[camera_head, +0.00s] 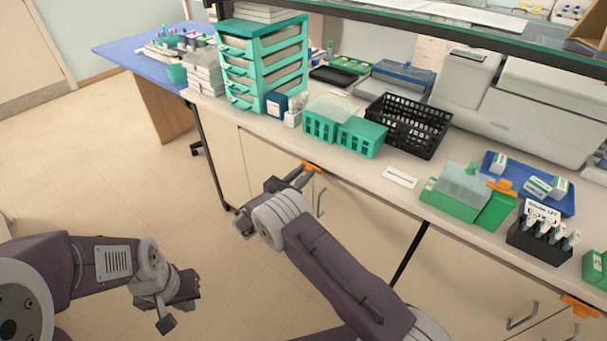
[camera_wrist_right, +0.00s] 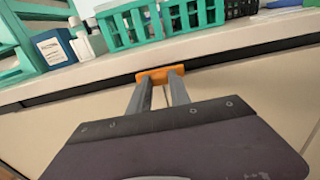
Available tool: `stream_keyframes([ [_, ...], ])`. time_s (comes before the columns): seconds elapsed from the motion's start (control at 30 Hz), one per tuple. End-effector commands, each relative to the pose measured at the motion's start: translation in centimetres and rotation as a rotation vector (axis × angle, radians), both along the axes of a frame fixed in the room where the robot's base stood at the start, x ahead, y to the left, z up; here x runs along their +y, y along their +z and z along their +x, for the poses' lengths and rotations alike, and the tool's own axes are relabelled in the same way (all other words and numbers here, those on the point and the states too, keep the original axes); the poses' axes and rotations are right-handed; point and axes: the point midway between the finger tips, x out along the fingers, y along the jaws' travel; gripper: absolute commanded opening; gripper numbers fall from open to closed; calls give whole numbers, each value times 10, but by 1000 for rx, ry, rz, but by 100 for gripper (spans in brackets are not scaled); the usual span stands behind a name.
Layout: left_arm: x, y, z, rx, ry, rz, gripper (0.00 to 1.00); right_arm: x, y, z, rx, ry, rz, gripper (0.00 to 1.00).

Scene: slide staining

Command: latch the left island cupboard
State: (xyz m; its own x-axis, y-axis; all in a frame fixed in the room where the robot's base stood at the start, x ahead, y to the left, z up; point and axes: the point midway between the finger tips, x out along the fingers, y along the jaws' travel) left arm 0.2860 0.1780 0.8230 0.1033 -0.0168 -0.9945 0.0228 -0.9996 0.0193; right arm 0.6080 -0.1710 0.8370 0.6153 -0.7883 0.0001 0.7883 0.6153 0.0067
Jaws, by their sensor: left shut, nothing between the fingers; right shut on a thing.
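The left island cupboard (camera_head: 345,207) has pale doors under the counter, with a metal bar handle (camera_head: 320,203). An orange latch (camera_head: 312,165) sits at its top edge, just below the countertop. It also shows in the right wrist view (camera_wrist_right: 155,75), in front of the dark strip under the counter. My right gripper (camera_head: 303,172) is shut on the orange latch, its two grey fingers reaching it (camera_wrist_right: 157,88). The fingers hide part of the latch, and I cannot tell its exact turn. My left gripper (camera_head: 180,307) is shut and empty, over the floor at lower left.
A second orange latch (camera_head: 580,306) is on the cupboard at lower right. The countertop (camera_head: 365,172) above carries green racks (camera_head: 360,137), a black basket (camera_head: 408,125) and a teal drawer unit (camera_head: 262,65). The floor (camera_head: 110,180) at left is clear.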

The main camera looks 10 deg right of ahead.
Motion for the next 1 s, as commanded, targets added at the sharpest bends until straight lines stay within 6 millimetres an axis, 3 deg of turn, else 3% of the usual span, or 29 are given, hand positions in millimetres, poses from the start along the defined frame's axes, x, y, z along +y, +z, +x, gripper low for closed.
stream_keyframes([
  [0.37, 0, -17, 0, 0, 0, 0, 0, 0, -3, 0, -141, 0, 110, 0],
  [1.0, 0, -77, 0, 0, 0, 0, 0, 0, -6, 0, -618, -1, 482, 0],
])
